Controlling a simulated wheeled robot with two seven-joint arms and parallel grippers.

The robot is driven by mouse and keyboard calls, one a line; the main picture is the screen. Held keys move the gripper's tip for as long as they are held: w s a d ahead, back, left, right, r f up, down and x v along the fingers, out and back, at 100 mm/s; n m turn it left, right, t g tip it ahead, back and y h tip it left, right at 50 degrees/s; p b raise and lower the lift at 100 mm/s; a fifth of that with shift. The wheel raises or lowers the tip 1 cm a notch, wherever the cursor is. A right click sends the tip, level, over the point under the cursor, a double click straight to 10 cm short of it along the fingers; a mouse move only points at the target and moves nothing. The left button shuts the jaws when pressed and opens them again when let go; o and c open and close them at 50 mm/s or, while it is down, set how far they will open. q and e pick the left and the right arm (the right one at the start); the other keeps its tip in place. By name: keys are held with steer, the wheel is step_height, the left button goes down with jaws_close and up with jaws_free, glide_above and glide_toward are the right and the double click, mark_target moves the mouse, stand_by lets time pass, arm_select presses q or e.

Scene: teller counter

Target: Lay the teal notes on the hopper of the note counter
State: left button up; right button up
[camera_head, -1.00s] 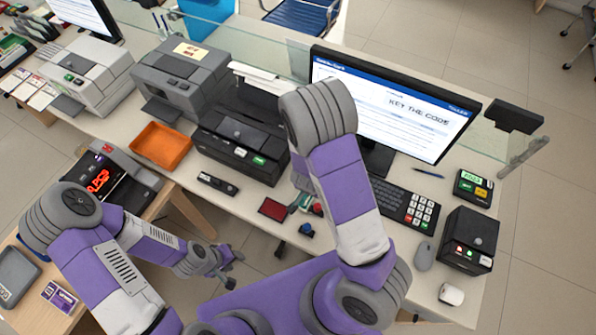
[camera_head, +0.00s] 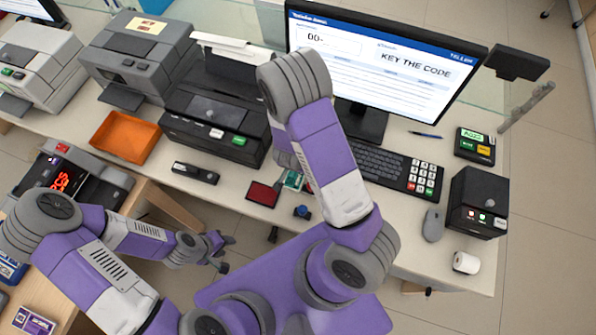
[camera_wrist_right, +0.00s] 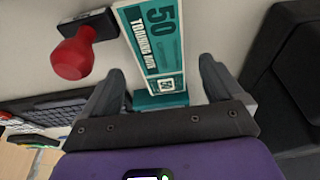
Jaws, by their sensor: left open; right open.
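The teal notes (camera_wrist_right: 152,40), printed with a 50, lie on the pale counter in the right wrist view. My right gripper (camera_wrist_right: 162,72) is open, with one finger on each side of their near end. I cannot tell whether the fingers touch them. In the head view a small part of the teal notes (camera_head: 294,181) shows beside my right arm, which hides the right gripper. A dark machine with red lit digits, seemingly the note counter (camera_head: 98,186), stands at the left, partly behind my left arm. My left gripper (camera_head: 226,252) is open and empty, near the counter's front edge.
A red-knobbed stamp (camera_wrist_right: 72,55) stands left of the notes in the wrist view. A dark red pad (camera_head: 263,194) lies near them. A black printer (camera_head: 215,115), orange tray (camera_head: 126,137), monitor (camera_head: 385,65) and keyboard (camera_head: 385,168) crowd the counter.

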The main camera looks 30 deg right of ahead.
steer(key=x, duration=0.3)
steer(key=shift+b, duration=0.4)
steer(key=c, duration=1.3)
